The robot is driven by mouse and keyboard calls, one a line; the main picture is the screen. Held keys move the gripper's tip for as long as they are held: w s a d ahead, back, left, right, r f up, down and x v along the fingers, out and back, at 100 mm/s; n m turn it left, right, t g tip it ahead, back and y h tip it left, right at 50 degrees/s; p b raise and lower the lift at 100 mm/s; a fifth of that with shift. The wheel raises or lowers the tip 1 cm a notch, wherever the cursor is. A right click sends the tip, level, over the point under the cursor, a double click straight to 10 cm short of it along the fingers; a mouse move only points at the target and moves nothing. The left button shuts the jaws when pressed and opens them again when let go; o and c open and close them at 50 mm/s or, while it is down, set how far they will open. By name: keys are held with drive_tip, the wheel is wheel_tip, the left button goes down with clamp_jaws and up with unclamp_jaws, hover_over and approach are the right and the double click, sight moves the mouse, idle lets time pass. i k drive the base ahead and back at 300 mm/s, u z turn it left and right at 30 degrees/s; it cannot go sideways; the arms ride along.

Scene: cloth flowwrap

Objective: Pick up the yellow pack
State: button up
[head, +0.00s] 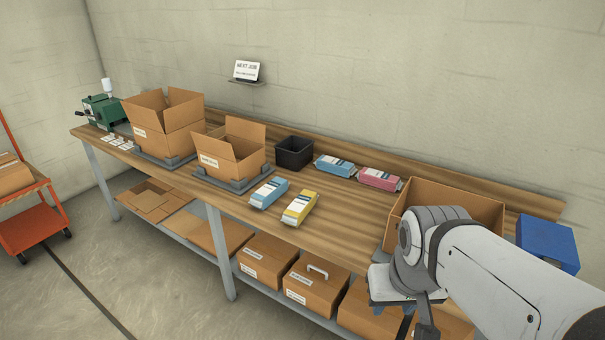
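The yellow pack (300,207) lies flat on the wooden bench (338,232), close to its front edge, with a white label on top. A light blue pack (268,192) lies just to its left, with a small gap between them. My gripper (414,328) is at the lower right, in front of the bench and well to the right of the yellow pack. It points down, and its tips are cut off or hidden at the bottom of the picture. I cannot see whether it is open.
Behind lie another blue pack (334,166) and a pink pack (379,179), beside a black bin (294,153). Open cardboard boxes stand left (229,160) and right (455,200), the right one partly behind my arm. A blue box (547,243) stands at the far right.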

sight(297, 210)
drive_tip(key=u, duration=0.05)
drive_tip(key=i, duration=0.95)
drive_tip(key=z, duration=2.8)
drive_tip(key=k, duration=1.65)
drive_tip(key=u, duration=2.05)
